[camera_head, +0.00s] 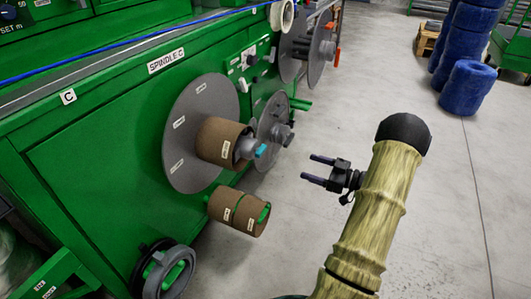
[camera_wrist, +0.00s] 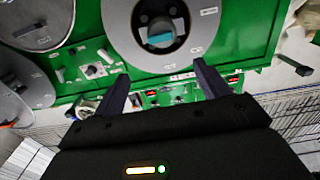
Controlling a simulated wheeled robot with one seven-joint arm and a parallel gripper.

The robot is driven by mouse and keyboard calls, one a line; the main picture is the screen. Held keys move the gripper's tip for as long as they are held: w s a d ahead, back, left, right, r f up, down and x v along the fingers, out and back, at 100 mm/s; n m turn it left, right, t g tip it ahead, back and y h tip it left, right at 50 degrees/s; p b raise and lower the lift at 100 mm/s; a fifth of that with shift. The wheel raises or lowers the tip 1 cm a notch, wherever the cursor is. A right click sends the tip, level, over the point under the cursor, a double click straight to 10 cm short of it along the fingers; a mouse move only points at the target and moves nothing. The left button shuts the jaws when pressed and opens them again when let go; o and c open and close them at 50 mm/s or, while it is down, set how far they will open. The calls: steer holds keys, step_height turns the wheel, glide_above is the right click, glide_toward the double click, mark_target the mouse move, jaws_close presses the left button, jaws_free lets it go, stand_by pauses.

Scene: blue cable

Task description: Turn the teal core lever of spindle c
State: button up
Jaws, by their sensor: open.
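The teal core lever (camera_head: 261,150) sticks out of the end of spindle C's hub, inside a brown cardboard core (camera_head: 214,139) on a large grey flange (camera_head: 187,115). The label "SPINDLE C" is on the green panel above. In the wrist view the teal lever (camera_wrist: 160,38) shows at the hub's centre, above the gap between my fingers. My gripper (camera_head: 309,168) is open and empty, to the right of the lever and apart from it, with its fingers pointing toward the machine. The fingers also show in the wrist view (camera_wrist: 160,72).
A smaller grey disc (camera_head: 272,117) and another reel with an orange lever (camera_head: 332,56) lie farther along the machine. Blue coils (camera_head: 467,85) stand on the floor at the back right. The floor between is clear.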

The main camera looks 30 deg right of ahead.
mark_target(261, 151)
steer(key=b+x, duration=0.5)
steer(key=x, duration=1.2)
steer(key=shift+w+a, duration=0.1)
steer(key=c, duration=1)
